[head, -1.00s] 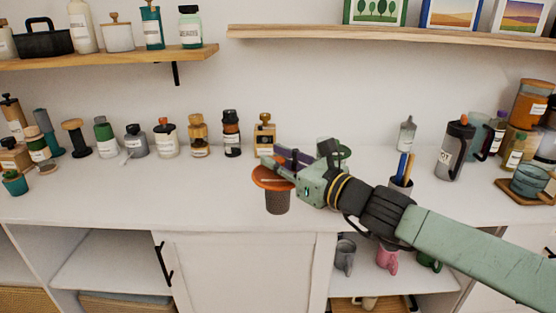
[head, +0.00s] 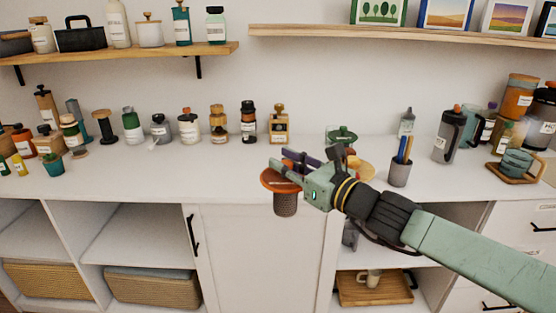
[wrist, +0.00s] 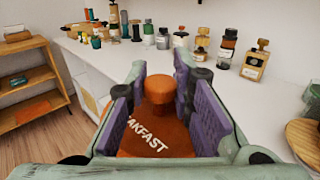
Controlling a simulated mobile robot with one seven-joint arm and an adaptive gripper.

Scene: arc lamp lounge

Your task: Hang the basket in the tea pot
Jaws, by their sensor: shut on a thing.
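The basket (head: 285,204) is a dark mesh cylinder under a round orange top with a knob. In the head view it hangs upright from my gripper (head: 284,163), by the counter's front edge. In the wrist view, the purple finger pads of my gripper (wrist: 162,76) are shut on the orange knob (wrist: 160,95); the top below bears partly hidden lettering ending in "KFAST". A green-lidded vessel (head: 342,133), possibly the tea pot, stands on the counter behind my gripper. My gripper hides much of it, so I cannot tell surely.
A round wooden piece (head: 362,168) lies partly behind my wrist. A pen cup (head: 400,175) stands to its right. A row of jars and bottles (head: 218,124) lines the wall. A teal cup (head: 518,163) sits on a wooden tray at right. The counter's front left is clear.

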